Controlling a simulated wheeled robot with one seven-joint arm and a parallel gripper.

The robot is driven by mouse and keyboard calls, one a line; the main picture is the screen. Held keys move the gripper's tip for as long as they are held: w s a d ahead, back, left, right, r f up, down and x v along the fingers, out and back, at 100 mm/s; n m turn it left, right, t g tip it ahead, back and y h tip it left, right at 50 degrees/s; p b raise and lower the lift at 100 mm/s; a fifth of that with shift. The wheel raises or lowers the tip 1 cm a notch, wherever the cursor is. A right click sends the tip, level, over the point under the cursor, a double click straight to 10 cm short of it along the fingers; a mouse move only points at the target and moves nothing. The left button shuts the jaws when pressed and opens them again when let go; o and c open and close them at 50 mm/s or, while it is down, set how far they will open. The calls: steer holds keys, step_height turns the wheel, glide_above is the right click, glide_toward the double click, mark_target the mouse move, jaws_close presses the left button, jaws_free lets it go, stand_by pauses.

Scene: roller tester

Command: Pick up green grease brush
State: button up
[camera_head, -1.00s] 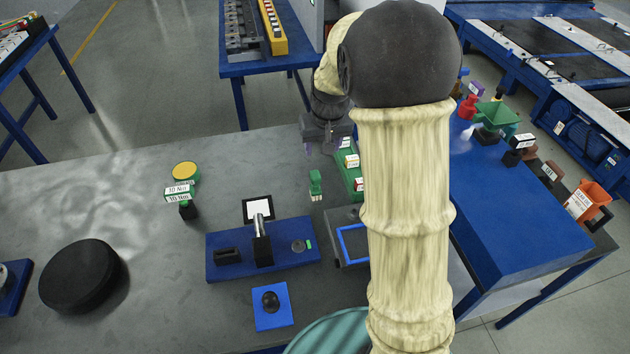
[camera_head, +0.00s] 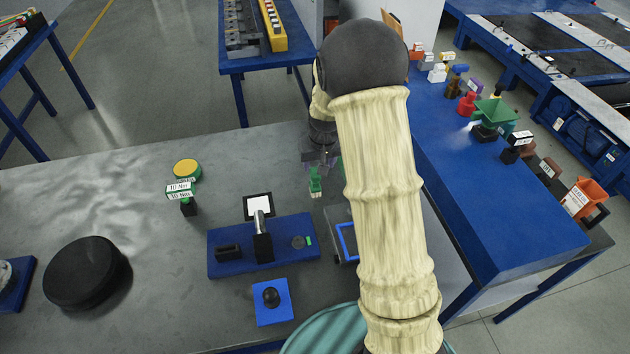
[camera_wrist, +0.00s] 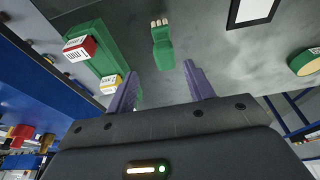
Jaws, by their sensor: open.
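The green grease brush (camera_head: 315,182) lies on the grey table, to the right of the framed white pad, with pale bristles at one end. In the wrist view the brush (camera_wrist: 163,50) lies ahead of my gripper, roughly in line with the gap between the fingers, bristles pointing away. My gripper (camera_wrist: 156,80) is open, with two purple fingers apart and nothing between them. In the head view my gripper (camera_head: 322,165) is just beyond the brush and partly hidden by my own arm.
A green tray (camera_wrist: 88,50) with red and yellow labelled boxes lies left of the brush in the wrist view. A framed white pad (camera_head: 258,206), a blue fixture (camera_head: 230,262) and a black disc (camera_head: 85,273) are on the table. A blue table (camera_head: 500,220) stands at right.

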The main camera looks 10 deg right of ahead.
mark_target(315, 172)
steer(key=x, duration=0.2)
steer(key=shift+w+f, duration=0.1)
steer(key=shift+f, duration=0.2)
steer(key=shift+a+p+x, duration=0.2)
steer(key=shift+p+x, duration=0.3)
steer(key=shift+x, duration=0.8)
steer(key=shift+a+p+x, duration=0.2)
steer(key=shift+p+x, duration=0.3)
steer(key=shift+x, duration=0.8)
steer(key=shift+w, duration=0.1)
steer(key=shift+c, duration=0.4)
steer(key=c, duration=1)
